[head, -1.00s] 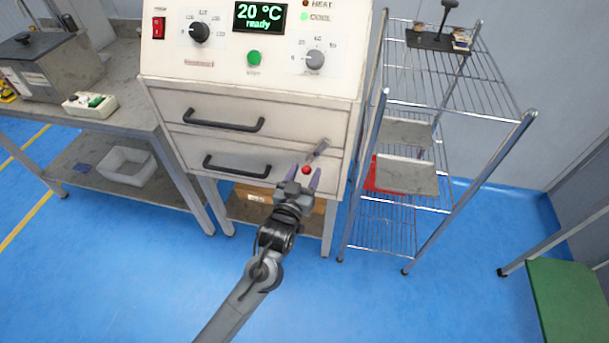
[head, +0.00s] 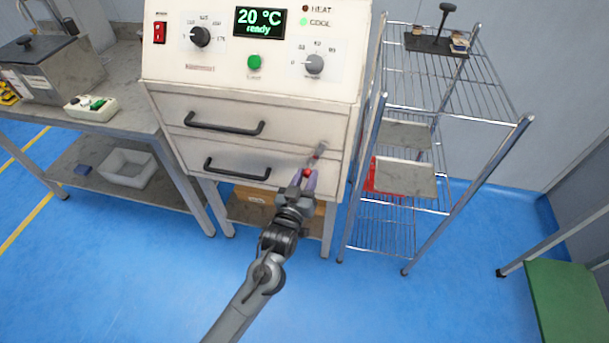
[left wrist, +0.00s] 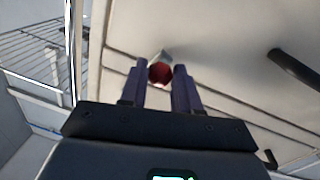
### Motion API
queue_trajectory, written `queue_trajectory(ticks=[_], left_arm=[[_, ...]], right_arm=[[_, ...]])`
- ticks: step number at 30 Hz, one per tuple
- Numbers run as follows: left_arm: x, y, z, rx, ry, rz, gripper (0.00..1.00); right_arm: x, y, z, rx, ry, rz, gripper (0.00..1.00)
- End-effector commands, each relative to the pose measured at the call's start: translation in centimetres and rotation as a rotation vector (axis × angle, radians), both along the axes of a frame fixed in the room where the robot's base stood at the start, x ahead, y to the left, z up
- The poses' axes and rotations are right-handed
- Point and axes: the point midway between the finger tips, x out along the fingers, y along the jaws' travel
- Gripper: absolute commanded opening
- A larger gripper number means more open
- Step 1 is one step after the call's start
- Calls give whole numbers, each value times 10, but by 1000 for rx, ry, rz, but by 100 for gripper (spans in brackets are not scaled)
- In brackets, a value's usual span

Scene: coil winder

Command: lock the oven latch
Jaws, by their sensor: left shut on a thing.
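The oven (head: 285,132) is a cream cabinet with two drawer-like fronts and dark handles. Its latch (head: 319,153) is a short grey lever at the lower right of the front, slanting up to the right from a red ball knob (head: 307,173). My left gripper (head: 306,181) is shut on the red knob, reaching it from below. In the left wrist view the knob (left wrist: 160,73) sits between the two purple-grey fingers, with a bit of the grey lever behind it. My right gripper is not in view.
A wire rack (head: 480,165) with trays stands close on the right of the oven. A grey workbench (head: 135,112) stands on the left. A dark bar handle (head: 237,169) lies left of the latch. The blue floor in front is clear.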

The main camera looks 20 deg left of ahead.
Motion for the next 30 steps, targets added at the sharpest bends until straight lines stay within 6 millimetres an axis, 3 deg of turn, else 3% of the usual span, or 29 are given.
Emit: queue_trajectory(ticks=[15, 30], left_arm=[[2, -13, -2, -327, -49, 1, 1], [3, -17, -4, -408, -63, 0, 1]], right_arm=[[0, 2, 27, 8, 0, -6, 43], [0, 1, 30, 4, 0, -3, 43]])
